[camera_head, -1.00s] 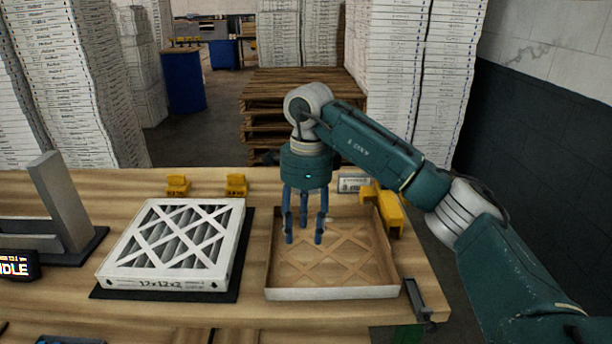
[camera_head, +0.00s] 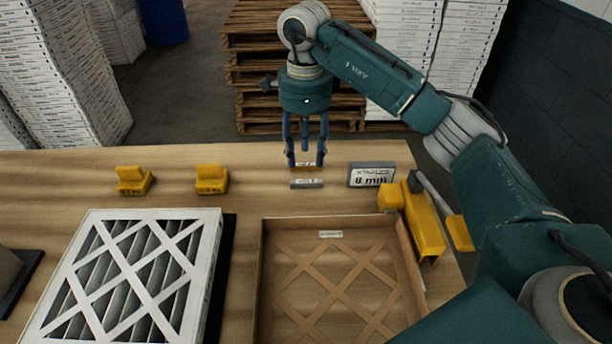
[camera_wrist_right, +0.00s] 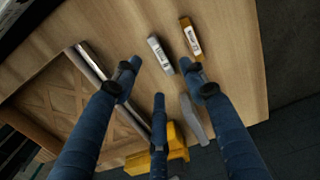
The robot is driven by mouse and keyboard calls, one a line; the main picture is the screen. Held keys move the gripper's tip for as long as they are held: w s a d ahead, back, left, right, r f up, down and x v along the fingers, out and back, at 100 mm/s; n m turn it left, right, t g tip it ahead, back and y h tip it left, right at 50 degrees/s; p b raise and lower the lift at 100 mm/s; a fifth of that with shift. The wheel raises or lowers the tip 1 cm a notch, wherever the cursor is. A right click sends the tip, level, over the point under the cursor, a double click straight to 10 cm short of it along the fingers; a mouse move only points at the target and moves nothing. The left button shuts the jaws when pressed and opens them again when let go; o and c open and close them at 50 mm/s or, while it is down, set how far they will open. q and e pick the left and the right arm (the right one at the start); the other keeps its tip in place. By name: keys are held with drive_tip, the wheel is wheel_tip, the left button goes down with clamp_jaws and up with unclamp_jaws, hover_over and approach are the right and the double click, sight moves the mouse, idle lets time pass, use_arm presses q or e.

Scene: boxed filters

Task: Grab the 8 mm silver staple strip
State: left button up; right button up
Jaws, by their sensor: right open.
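The silver staple strip (camera_head: 306,184) lies flat on the table behind the open carton, with a small label on it. It also shows in the right wrist view (camera_wrist_right: 160,56). A gold-coloured strip (camera_wrist_right: 191,39) lies beside it, farther back, partly behind the fingers in the head view. My right gripper (camera_head: 306,162) points down near both strips, its fingers apart and empty. In the wrist view the silver strip lies just beyond the spread fingers (camera_wrist_right: 163,88). A grey sign reading 8 mm (camera_head: 371,176) stands right of the strips. My left gripper is out of view.
A yellow stapler (camera_head: 424,220) stands right of the open brown carton (camera_head: 262,270). A white-framed filter (camera_head: 130,275) lies at left. Two small yellow holders (camera_head: 211,180) stand behind it. Wooden pallets (camera_head: 245,60) rise beyond the table.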

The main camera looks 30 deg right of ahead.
sight(306, 183)
drive_tip(key=shift+s+a+f, duration=0.1)
drive_tip(key=shift+s+f, duration=0.05)
drive_tip(key=shift+f, duration=0.4)
drive_tip(key=shift+s+f, duration=0.1)
drive_tip(key=shift+f, duration=0.8)
drive_tip(key=shift+w+f+p, duration=0.15)
drive_tip(key=shift+f+p, duration=0.2)
drive_tip(key=shift+p, duration=0.05)
wheel_tip(306, 183, down, 4)
drive_tip(key=shift+r+p, duration=0.25)
drive_tip(key=shift+p, duration=0.5)
drive_tip(key=shift+d+f, duration=0.2)
drive_tip(key=shift+f, duration=0.4)
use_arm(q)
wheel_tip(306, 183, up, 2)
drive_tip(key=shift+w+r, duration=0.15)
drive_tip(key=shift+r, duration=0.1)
use_arm(e)
clamp_jaws()
